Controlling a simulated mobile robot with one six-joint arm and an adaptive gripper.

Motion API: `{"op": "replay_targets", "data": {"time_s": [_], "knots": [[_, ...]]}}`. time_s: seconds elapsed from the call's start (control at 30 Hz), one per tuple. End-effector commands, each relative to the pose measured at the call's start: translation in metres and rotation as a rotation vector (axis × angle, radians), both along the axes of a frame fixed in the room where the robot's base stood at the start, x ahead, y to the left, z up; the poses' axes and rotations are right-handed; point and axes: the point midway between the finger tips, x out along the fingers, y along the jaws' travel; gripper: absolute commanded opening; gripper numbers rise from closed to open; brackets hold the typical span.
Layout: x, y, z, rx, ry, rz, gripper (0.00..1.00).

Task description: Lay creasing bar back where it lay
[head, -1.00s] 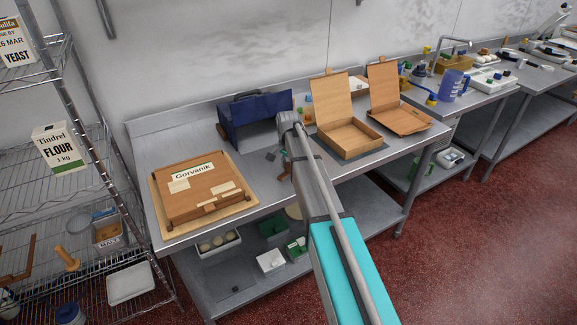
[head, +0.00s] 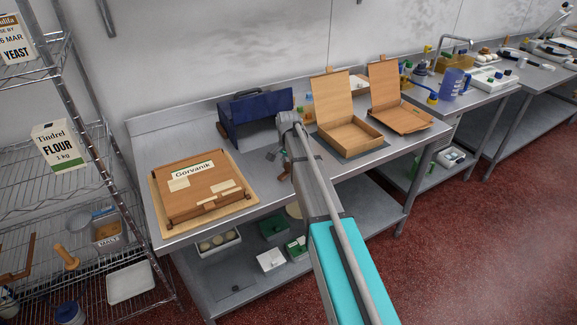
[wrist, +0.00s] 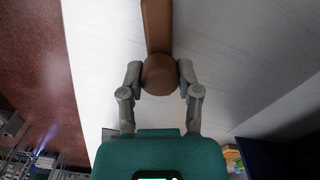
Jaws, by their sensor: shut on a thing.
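My gripper (wrist: 161,78) is shut on a brown wooden bar with a rounded end, which I take to be the creasing bar (wrist: 157,28). In the wrist view the rounded end sits between the fingertips and the bar runs away to the top edge. Behind it is a pale grey surface; I cannot tell the gap between them. In the head view my arm hides most of the gripper, and only a small brown part (head: 285,173) shows beside the arm, over the front part of the steel table (head: 320,185).
A wooden box marked Gorvanik (head: 205,190) lies on a board at the table's left. A dark blue bag (head: 255,118) stands behind my gripper. Bare steel lies between the Gorvanik box and my arm.

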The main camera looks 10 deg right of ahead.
Motion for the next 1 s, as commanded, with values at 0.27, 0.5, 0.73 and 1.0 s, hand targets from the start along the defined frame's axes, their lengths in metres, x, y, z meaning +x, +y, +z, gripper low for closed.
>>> {"op": "replay_targets", "data": {"time_s": [0.27,0.5,0.73,1.0], "knots": [[0.0,0.0,-0.0046,0.0,0.0,0.0,0.47],[0.0,0.0,-0.0042,0.0,0.0,0.0,0.84],[0.0,0.0,-0.0042,0.0,0.0,0.0,0.84],[0.0001,0.0,-0.0043,0.0,0.0,0.0,1.0]]}}
